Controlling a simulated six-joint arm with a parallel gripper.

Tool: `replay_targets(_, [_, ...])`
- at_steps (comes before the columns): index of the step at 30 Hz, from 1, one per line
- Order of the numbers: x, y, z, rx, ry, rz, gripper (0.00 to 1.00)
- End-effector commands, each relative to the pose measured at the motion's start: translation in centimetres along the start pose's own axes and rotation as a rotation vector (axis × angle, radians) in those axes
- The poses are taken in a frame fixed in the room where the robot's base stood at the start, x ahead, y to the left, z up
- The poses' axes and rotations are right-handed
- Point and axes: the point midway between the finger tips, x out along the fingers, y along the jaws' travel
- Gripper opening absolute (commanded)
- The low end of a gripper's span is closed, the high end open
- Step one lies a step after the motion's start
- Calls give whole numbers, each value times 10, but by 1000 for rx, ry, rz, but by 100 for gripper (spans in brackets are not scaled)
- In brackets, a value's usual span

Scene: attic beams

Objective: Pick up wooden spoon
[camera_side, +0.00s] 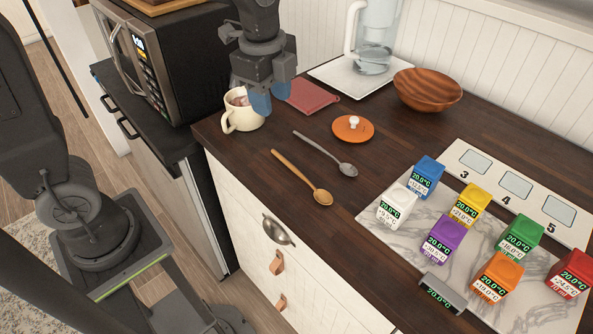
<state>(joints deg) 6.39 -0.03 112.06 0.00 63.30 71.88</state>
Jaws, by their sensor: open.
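The wooden spoon (297,172) lies on the dark wooden counter near its front edge, with its bowl toward the lower right. A grey metal spoon (322,151) lies roughly parallel to it, just behind. My gripper (261,103) points down over the cream mug, up and to the left of both spoons. Its blue fingertips overlap the mug's right side in the picture. I cannot tell whether they touch it. My gripper is open and apart from the wooden spoon.
The cream mug (238,121) stands at the counter's left corner. An orange lid (352,128), a red cloth (312,96) and a wooden bowl (427,91) lie behind the spoons. Several coloured blocks with displays stand on a marble board (384,226) to the right.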

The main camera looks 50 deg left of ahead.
Motion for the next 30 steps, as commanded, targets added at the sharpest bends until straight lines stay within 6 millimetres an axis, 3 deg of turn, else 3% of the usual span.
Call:
replay_targets(3, [15, -15, -11, 173, -12, 54, 43])
replay_targets(7, [24, -21, -16, 265, -15, 79, 43])
replay_targets(11, [39, -20, -16, 282, -16, 87, 43])
replay_targets(21, [99, -15, -14, 278, -15, 85, 43])
replay_targets(30, [124, -13, -12, 277, -15, 85, 43])
